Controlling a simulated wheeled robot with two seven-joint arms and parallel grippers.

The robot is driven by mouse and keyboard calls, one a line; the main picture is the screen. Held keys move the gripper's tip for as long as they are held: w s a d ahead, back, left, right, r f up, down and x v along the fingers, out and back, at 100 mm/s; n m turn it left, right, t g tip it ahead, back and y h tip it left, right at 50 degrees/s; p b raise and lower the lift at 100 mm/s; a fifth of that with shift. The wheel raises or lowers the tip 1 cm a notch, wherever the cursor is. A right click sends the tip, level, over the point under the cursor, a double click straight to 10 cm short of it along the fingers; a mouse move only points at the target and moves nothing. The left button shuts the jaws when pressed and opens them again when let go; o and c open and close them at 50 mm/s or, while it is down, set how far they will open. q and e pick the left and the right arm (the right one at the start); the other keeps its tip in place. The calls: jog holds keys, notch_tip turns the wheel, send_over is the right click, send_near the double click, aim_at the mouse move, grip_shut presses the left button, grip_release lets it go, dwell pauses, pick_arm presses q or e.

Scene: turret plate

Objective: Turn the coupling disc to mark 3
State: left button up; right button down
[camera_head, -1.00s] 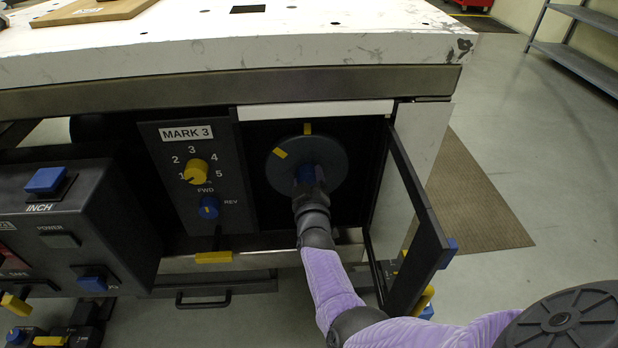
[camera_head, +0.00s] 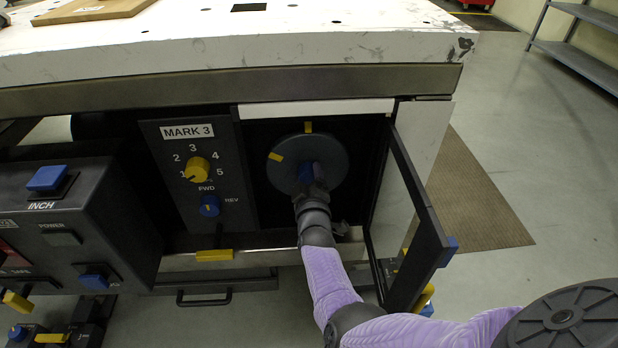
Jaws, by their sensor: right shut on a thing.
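The dark coupling disc (camera_head: 330,150) sits inside an open compartment under the white table. A yellow mark (camera_head: 276,157) is on the disc's upper left. A fixed yellow pointer (camera_head: 308,127) stands at the top, above the disc's edge. My right gripper (camera_head: 308,180) is shut on the blue knob (camera_head: 305,171) on the disc's face; its fingers are hard to make out. The panel to the left carries a "MARK 3" label (camera_head: 187,131), a yellow dial (camera_head: 197,169) numbered 1 to 5 that appears turned towards 1, and a blue FWD/REV switch (camera_head: 210,206). My left gripper is out of view.
The compartment's open door (camera_head: 425,225) stands close to the right of my forearm. A yellow handle (camera_head: 214,255) is below the panel.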

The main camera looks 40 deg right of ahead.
jog(key=shift+c, duration=0.3)
grip_release()
jog(key=shift+o, duration=0.3)
jog(key=p+v, duration=0.2)
jog(key=v, duration=0.1)
jog(key=p+v, duration=0.2)
jog(key=shift+s+a+r, duration=0.1)
jog(key=shift+r, duration=0.3)
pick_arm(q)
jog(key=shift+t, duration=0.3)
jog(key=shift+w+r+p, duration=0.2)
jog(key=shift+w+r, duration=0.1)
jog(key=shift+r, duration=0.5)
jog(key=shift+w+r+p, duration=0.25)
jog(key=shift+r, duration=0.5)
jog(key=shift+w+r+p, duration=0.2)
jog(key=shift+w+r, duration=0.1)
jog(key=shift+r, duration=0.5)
pick_arm(e)
send_near(308, 176)
jog(key=shift+f, duration=0.55)
